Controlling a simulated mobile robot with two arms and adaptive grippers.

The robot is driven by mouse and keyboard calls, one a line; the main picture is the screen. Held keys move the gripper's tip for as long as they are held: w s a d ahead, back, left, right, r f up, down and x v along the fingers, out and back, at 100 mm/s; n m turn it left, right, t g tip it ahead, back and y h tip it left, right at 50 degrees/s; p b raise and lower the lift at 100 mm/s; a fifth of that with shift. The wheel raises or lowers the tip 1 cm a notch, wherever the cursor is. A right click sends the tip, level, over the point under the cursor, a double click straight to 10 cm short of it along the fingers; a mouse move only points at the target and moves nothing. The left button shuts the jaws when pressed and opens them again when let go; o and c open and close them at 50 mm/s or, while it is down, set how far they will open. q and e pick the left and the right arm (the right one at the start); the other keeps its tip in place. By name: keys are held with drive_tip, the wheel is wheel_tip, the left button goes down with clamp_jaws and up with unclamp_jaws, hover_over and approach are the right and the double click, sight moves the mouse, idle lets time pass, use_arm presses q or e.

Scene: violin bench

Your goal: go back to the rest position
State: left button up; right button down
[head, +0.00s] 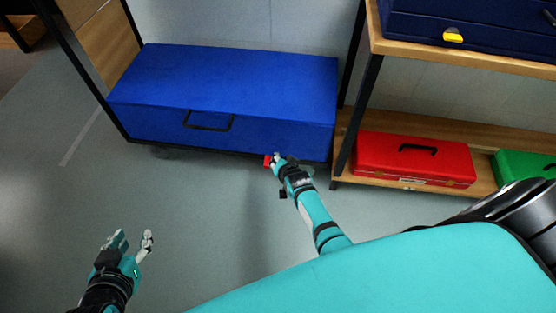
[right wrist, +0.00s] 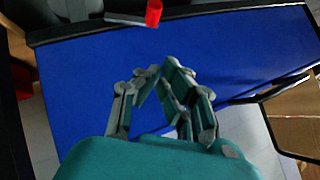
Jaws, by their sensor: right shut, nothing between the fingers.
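My left gripper (head: 132,238) is at the lower left of the head view, over the bare floor. Its fingers are apart and I see nothing between them. My right gripper (head: 279,159) is in front of the lower edge of a large blue case, at the middle of the head view. In the right wrist view its fingers (right wrist: 160,70) meet at the tips and hold nothing. A small red piece (head: 268,161) shows beside its fingertips; in the right wrist view a red piece (right wrist: 153,13) sits beyond the tips, at a grey bar.
The blue case (head: 235,85) with a black handle sits on a low dark-framed rack. To the right, a wooden shelf (head: 343,125) bears a red toolbox (head: 410,172) and a green box (head: 528,167). A dark blue drawer unit (head: 480,25) stands above. The floor at left is clear.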

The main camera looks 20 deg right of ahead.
idle(0.4)
